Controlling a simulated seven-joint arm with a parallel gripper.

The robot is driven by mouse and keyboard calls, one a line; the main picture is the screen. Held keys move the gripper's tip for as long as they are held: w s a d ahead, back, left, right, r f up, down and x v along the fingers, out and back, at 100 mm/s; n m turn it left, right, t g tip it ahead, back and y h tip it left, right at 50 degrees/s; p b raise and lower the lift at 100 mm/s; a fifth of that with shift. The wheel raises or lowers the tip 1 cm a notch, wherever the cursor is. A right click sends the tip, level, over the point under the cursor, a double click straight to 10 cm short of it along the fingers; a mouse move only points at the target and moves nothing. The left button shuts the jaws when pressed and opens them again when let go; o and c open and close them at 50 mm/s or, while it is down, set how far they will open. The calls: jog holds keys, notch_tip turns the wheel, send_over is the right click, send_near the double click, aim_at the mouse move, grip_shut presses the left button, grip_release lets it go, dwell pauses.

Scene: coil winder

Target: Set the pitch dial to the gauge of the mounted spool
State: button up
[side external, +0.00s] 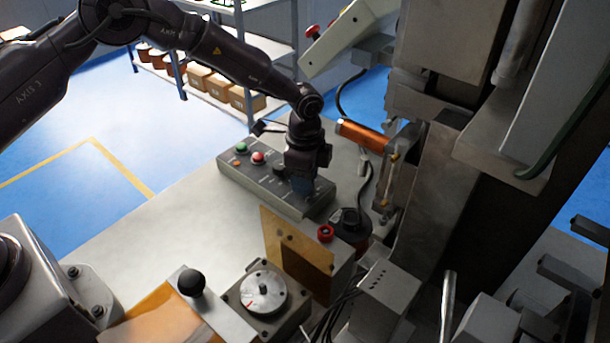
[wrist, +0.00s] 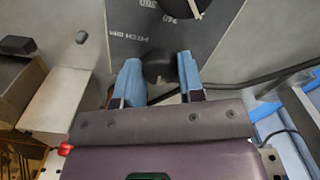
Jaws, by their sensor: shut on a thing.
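My gripper (wrist: 158,82) points down over the right part of the grey control panel (side external: 237,178) in the side view, where its fingertips are hard to see. In the wrist view its two blue fingers are shut on a black knob (wrist: 158,66). Upside-down lettering, seemingly "PITCH MM", is printed on the panel near this knob. A dial with a white pointer (wrist: 190,8) and printed numbers is cut off at the top edge, so its full scale is hidden. A copper-coloured spool (side external: 362,136) is mounted on the machine; its gauge marking is not readable.
Green (side external: 241,147) and red (side external: 258,157) buttons sit on the panel's left part. A red button (side external: 325,233) tops a box in front of the panel. A round metal dial (side external: 263,291) and a black ball handle (side external: 191,282) stand nearer. The white bench top at left is clear.

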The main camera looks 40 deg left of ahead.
jog(key=shift+r, duration=0.1)
jog(key=o, duration=0.9)
notch_tip(320, 180, up, 13)
jog(key=shift+f, duration=0.1)
dwell(0.3)
